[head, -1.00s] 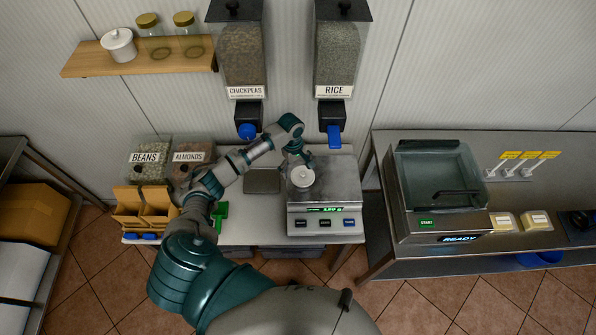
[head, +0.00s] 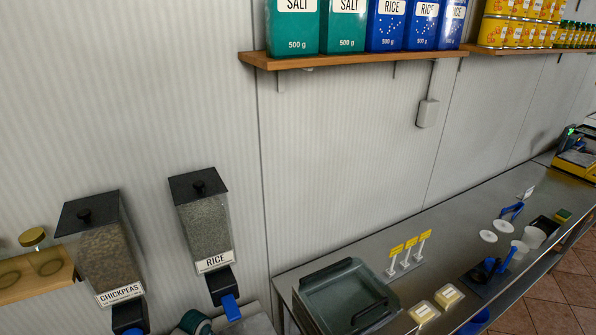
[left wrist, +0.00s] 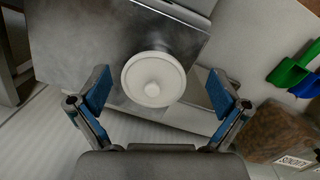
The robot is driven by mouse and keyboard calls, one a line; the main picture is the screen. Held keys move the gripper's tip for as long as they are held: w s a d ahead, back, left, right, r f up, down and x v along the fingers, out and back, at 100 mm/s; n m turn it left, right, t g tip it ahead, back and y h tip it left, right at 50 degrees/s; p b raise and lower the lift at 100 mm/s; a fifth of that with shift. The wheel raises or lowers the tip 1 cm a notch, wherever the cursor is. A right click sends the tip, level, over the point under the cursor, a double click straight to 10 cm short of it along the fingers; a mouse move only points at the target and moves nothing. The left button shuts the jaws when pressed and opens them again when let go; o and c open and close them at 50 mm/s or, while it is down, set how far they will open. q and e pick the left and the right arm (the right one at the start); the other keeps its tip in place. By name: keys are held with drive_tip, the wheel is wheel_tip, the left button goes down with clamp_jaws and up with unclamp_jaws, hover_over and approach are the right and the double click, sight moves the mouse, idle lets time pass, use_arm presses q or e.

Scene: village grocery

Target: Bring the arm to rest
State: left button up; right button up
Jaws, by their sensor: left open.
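My left gripper (left wrist: 158,84) is open in the left wrist view, with its two blue-padded fingers spread wide. A white round lidded pot or lid with a centre knob (left wrist: 153,80) shows between and beyond the fingers. It sits on the steel scale plate (left wrist: 85,50), and no finger visibly touches it. The gripper itself is out of that view. My right gripper is in neither view.
The chickpeas dispenser (head: 105,250) and rice dispenser (head: 208,225) hang on the wall. A green scoop (left wrist: 290,70) and a bin (left wrist: 270,130) lie right in the wrist view.

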use_arm(q)
drive_tip(key=s+d+f+m+t, duration=0.2)
drive_tip(key=s+d+f+m, duration=0.2)
drive_tip(key=s+d+m, duration=0.85)
drive_tip(key=s+a+r+t+y, duration=0.1)
drive_tip(key=s+a+r, duration=0.15)
drive_tip(key=s, duration=0.35)
drive_tip(key=s+a+r+t, duration=0.1)
drive_tip(key=s+a+r, duration=0.1)
drive_tip(key=s+a, duration=0.3)
wheel_tip(320, 180, down, 28)
drive_tip(key=s+d+g+b, duration=0.1)
drive_tip(key=s+d+b, duration=0.1)
drive_tip(key=b, duration=0.3)
drive_tip(key=s+a+f+b, duration=0.1)
drive_tip(key=s+f+b, duration=0.1)
drive_tip(key=s+f, duration=0.7)
drive_tip(key=s+a+f+g+b, duration=0.1)
drive_tip(key=s+a+f+b, duration=0.1)
drive_tip(key=s+f, duration=0.7)
wheel_tip(320, 180, down, 6)
drive_tip(key=shift+s+f+g, duration=0.25)
drive_tip(key=shift+s+g, duration=0.05)
drive_tip(key=shift+s, duration=0.05)
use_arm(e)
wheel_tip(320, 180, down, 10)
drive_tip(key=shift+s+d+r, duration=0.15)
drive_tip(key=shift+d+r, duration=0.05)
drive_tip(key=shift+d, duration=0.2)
